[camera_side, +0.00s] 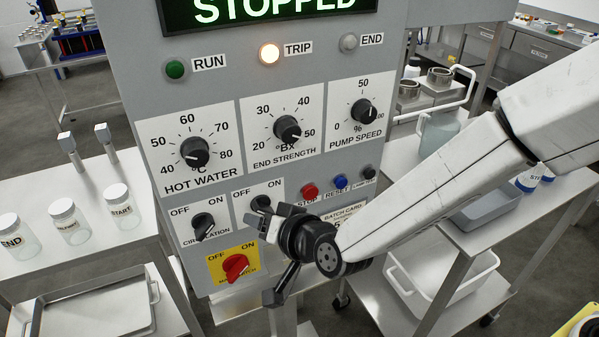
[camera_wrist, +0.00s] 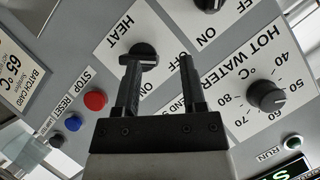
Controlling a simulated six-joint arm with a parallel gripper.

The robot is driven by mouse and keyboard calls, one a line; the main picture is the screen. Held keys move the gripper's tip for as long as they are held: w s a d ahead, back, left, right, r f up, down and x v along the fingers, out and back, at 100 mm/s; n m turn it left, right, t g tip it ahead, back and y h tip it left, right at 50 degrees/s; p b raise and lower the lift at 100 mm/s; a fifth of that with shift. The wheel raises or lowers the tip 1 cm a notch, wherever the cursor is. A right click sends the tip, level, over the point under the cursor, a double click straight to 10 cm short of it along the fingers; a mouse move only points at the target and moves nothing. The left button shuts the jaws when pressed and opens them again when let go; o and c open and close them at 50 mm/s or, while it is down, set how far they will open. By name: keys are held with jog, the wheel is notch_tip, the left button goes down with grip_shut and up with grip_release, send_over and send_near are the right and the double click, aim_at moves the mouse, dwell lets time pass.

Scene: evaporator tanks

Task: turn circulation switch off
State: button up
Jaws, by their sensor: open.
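The circulation switch (camera_side: 203,225) is a black rotary knob on a white plate marked OFF at left and ON at right, low on the grey panel. Its handle is slanted; I cannot tell for certain which mark it points to. In the wrist view its knob (camera_wrist: 208,3) is cut by the top edge, beyond the right fingertip. My gripper (camera_side: 268,218) is in front of the panel, right of the circulation switch, over the heat switch (camera_side: 261,203) and partly hiding it. In the wrist view my gripper (camera_wrist: 158,62) is open and empty, its left fingertip overlapping the heat knob (camera_wrist: 140,56).
The red main switch (camera_side: 235,267) is just below the circulation switch. Stop (camera_side: 310,191) and reset (camera_side: 340,181) buttons are to the right. The hot water dial (camera_side: 194,152) is above. The display (camera_side: 270,12) reads STOPPED and the trip lamp (camera_side: 269,53) is lit.

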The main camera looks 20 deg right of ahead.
jog(key=m+t, duration=0.2)
send_near(207, 232)
jog(key=w, duration=0.2)
jog(key=shift+s+a+f, duration=0.2)
jog(key=shift+a, duration=0.05)
jog(key=shift+x, duration=3.9)
grip_shut()
